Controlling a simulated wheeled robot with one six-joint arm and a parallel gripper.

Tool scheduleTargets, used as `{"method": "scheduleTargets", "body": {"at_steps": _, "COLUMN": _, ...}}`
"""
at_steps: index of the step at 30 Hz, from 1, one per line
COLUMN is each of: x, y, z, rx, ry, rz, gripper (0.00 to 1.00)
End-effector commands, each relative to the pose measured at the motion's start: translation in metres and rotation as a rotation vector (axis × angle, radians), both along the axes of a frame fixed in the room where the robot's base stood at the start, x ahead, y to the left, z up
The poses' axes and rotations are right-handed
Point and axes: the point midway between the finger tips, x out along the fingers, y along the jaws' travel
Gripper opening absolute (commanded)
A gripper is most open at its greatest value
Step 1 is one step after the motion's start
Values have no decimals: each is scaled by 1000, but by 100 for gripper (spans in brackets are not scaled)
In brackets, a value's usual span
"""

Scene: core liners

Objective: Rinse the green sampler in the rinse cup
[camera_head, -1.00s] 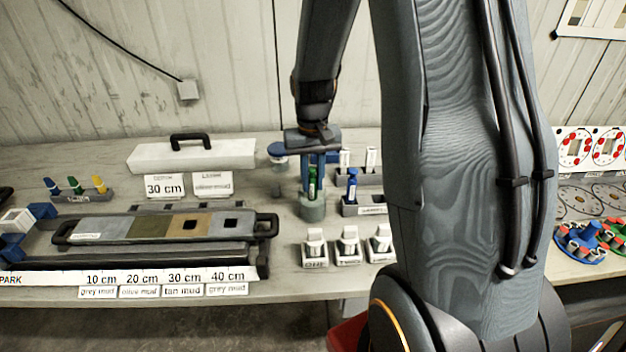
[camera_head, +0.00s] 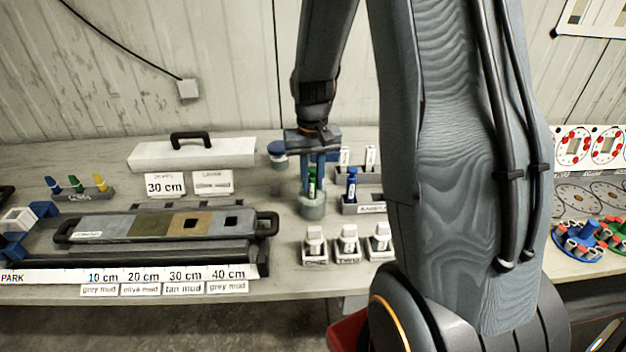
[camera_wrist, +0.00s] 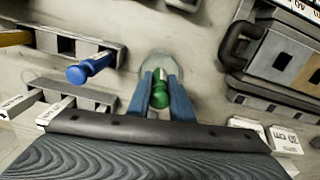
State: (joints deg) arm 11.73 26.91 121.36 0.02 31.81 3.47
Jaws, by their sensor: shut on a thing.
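The green sampler (camera_head: 312,181) stands upright between the fingers of my gripper (camera_head: 312,170), which is shut on it. In the wrist view the sampler's green top (camera_wrist: 159,96) shows between the two blue fingers of my gripper (camera_wrist: 160,90). The rinse cup (camera_head: 312,207), a grey round cup, is directly under the sampler. Its rim also shows in the wrist view (camera_wrist: 157,57). The sampler's lower end is hidden by the cup, so it appears to be inside; how deep I cannot tell.
A blue sampler (camera_head: 351,184) stands in a rack (camera_head: 368,208) just right of the cup.

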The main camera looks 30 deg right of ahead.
Motion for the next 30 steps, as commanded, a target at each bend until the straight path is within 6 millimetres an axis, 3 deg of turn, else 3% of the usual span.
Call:
{"method": "scheduleTargets", "body": {"at_steps": 11, "x": 1, "y": 0, "z": 4, "rx": 0, "ry": -1, "rz": 0, "gripper": 0}}
{"method": "scheduleTargets", "body": {"at_steps": 30, "x": 0, "y": 0, "z": -11, "rx": 0, "ry": -1, "rz": 0, "gripper": 0}}
